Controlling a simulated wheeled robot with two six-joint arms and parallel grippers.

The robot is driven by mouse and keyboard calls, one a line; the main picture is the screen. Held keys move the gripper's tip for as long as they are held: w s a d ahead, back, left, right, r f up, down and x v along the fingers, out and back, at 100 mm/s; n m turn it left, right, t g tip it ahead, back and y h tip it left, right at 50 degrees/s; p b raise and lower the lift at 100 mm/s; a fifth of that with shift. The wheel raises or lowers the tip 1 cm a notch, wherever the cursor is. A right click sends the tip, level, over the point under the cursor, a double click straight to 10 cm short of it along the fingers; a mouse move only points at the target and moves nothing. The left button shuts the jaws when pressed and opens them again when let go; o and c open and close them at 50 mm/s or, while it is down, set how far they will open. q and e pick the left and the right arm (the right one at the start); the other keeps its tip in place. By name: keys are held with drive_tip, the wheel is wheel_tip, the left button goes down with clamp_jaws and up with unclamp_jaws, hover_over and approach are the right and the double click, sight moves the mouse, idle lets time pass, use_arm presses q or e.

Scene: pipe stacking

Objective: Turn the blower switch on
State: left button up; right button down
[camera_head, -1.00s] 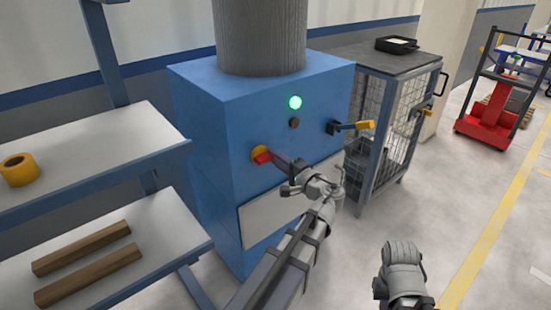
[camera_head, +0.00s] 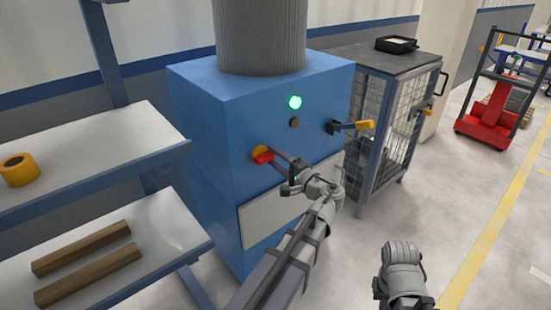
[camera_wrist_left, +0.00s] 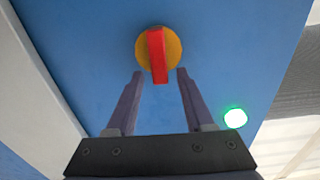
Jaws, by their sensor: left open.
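The blower switch is a red handle (camera_head: 262,157) on a round yellow base on the front of the blue blower cabinet (camera_head: 222,130). In the left wrist view the red handle (camera_wrist_left: 157,54) stands nearly upright in the picture, over the yellow disc (camera_wrist_left: 175,48). My left gripper (camera_head: 277,162) is open, just in front of the switch. In the wrist view its two fingertips (camera_wrist_left: 160,74) are on either side of the handle's lower end, with gaps visible. I cannot tell their exact depth from the cabinet. Part of my right arm shows at the lower right; its fingers are not visible.
A green light (camera_head: 295,102) glows above a dark button (camera_head: 294,123). A yellow-handled lever (camera_head: 355,126) sticks out to the right. A mesh cage cabinet (camera_head: 390,120) stands beside the blower. A shelf (camera_head: 150,225) with wooden bars is at left.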

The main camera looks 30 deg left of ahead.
use_arm(q)
drive_tip(key=v, duration=0.7)
drive_tip(key=shift+s+d, duration=0.15)
drive_tip(key=shift+d, duration=0.2)
drive_tip(key=s+d+f+g+h, duration=0.1)
drive_tip(key=s+d+f+h, duration=0.1)
drive_tip(key=f, duration=0.3)
drive_tip(key=s+d+f+n+g+h, duration=0.1)
drive_tip(key=s+d+f+h, duration=0.1)
drive_tip(key=f+h, duration=0.15)
drive_tip(key=s+d+f+g+h, duration=0.1)
drive_tip(key=s+d+f, duration=0.1)
drive_tip(key=f, duration=0.3)
drive_tip(key=s+d+f+g+h, duration=0.2)
drive_tip(key=s+d+f+h, duration=0.25)
drive_tip(key=d, duration=0.35)
drive_tip(key=s+d+f+g+h, duration=0.2)
drive_tip(key=s+d+f+h, duration=0.25)
drive_tip(key=d, duration=0.25)
wheel_tip(320, 180, up, 33)
drive_tip(key=p, duration=3.2)
drive_tip(key=shift+s+d, duration=0.4)
drive_tip(key=shift+f, duration=0.15)
